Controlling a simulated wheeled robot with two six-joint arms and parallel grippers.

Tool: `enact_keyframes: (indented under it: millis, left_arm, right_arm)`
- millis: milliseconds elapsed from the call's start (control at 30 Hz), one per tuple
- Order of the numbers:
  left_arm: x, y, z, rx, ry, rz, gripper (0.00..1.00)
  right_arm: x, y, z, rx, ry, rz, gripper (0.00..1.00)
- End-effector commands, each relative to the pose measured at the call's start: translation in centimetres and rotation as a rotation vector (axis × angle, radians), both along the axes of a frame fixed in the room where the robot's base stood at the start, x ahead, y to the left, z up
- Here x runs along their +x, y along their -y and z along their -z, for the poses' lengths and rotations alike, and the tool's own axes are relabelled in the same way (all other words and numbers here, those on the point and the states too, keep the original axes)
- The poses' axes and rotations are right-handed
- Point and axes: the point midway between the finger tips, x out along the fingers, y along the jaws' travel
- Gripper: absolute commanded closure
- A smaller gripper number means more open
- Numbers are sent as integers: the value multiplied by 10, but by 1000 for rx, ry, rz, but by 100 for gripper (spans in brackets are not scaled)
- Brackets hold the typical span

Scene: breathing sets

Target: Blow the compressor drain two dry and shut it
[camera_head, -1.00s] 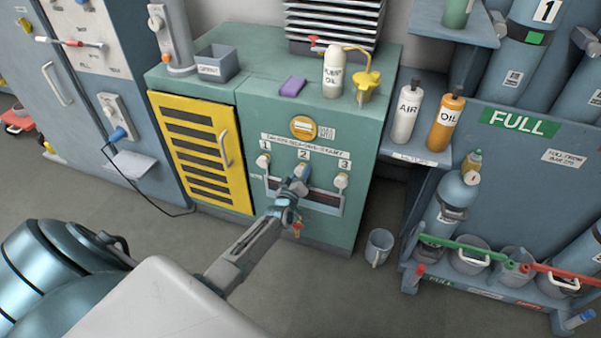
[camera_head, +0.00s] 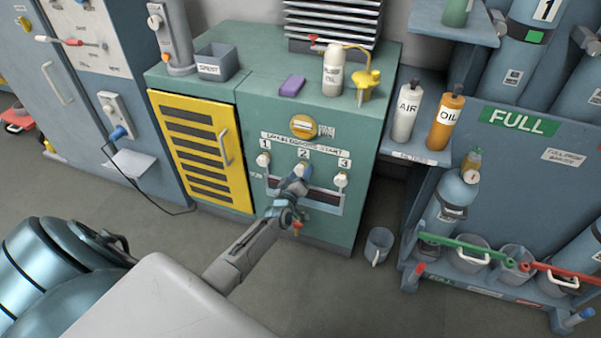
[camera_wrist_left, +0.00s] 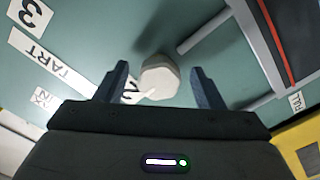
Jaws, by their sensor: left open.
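The compressor is a green cabinet (camera_head: 330,115) with a row of white drain knobs numbered 1 to 3. Drain two's knob (camera_head: 302,169) is the middle one, partly hidden by my left gripper (camera_head: 295,185). In the left wrist view the white knob (camera_wrist_left: 160,77) sits between and just beyond the fingertips of my open left gripper (camera_wrist_left: 156,85). The jaws do not hold it. A short white pointer sticks out of the knob toward its lower left. Drain one's knob (camera_head: 264,161) and drain three's knob (camera_head: 341,180) flank it. My right gripper is out of view.
A slotted rail (camera_head: 328,200) runs below the knobs. A yellow louvred door (camera_head: 203,150) is at the left. A grey cup (camera_head: 379,245) stands on the floor. Bottles, an oil can (camera_head: 367,86) and a purple sponge (camera_head: 292,85) stand above. A cylinder rack (camera_head: 555,215) is at the right.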

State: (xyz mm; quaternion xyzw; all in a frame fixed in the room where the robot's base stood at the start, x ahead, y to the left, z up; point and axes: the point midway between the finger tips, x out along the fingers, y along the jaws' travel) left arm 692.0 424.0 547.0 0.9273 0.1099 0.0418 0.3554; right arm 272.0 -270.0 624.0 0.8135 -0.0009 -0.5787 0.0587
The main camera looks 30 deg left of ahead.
Motion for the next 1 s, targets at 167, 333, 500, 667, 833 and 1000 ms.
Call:
enact_keyframes:
  millis: [167,333,500,667,833,1000]
  left_arm:
    - [-30,7,-1,-1,-3,1,38]
    - [-62,15,-1,-1,-3,1,38]
    - [-87,21,0,-1,-2,1,38]
    - [-97,24,0,0,-1,0,38]
    - [-99,24,0,0,-1,0,38]
    - [-99,24,0,0,-1,0,38]
  right_arm:
    - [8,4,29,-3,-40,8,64]
    - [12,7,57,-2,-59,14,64]
    - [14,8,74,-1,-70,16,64]
    - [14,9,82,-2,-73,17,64]
    - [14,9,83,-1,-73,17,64]
    - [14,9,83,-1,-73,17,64]
